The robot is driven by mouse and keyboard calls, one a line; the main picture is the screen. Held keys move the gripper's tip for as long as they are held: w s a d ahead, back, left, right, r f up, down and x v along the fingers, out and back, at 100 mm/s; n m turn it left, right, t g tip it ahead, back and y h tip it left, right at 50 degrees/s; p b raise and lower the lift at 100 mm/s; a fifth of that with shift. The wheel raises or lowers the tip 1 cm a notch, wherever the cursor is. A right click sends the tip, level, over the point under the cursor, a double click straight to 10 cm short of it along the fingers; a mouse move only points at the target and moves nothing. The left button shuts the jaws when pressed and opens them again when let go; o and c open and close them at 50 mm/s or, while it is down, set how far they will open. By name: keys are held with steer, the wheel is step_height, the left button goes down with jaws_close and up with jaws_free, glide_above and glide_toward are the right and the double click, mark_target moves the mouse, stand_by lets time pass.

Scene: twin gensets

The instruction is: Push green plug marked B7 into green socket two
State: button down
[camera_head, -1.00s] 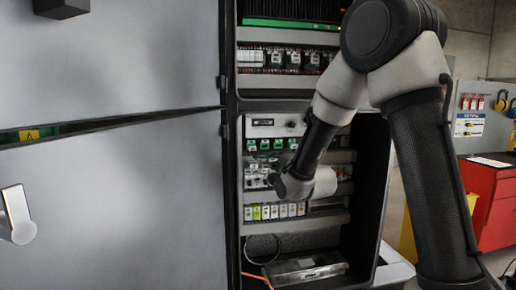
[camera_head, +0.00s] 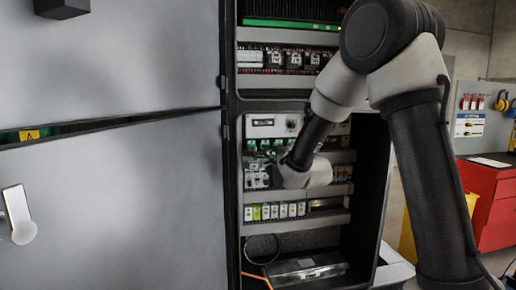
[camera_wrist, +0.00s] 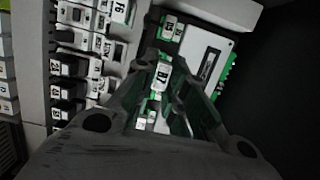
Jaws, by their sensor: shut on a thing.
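The green plug with a white B7 label (camera_wrist: 160,78) sits between the fingers of my gripper (camera_wrist: 158,100), which is shut on it in the wrist view. Just beyond the plug are green connectors with small white tags (camera_wrist: 168,28), beside a white module with green edge terminals. I cannot tell which of them is socket two, nor whether the plug touches one. In the head view, a row of green sockets (camera_head: 264,144) runs across the cabinet's middle shelf. My wrist hides its right part, and my fingertips and the plug are not clear there.
Labelled breakers and terminals (camera_wrist: 85,50) stand close left of my gripper in the wrist view. In the head view, a row of coloured modules (camera_head: 280,211) lies below my wrist. Dark empty space lies right.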

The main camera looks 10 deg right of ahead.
steer(key=shift+d+x, duration=0.2)
steer(key=shift+x, duration=0.7)
steer(key=shift+d+x, duration=0.2)
steer(key=shift+x, duration=0.7)
steer(key=shift+d+x, duration=0.15)
steer(key=shift+x, duration=0.65)
steer(key=shift+d+x, duration=0.2)
steer(key=shift+x, duration=0.55)
stand_by(1.0)
steer(key=c, duration=1.4)
jaws_free()
steer(key=shift+w, duration=0.1)
steer(key=shift+o, duration=0.2)
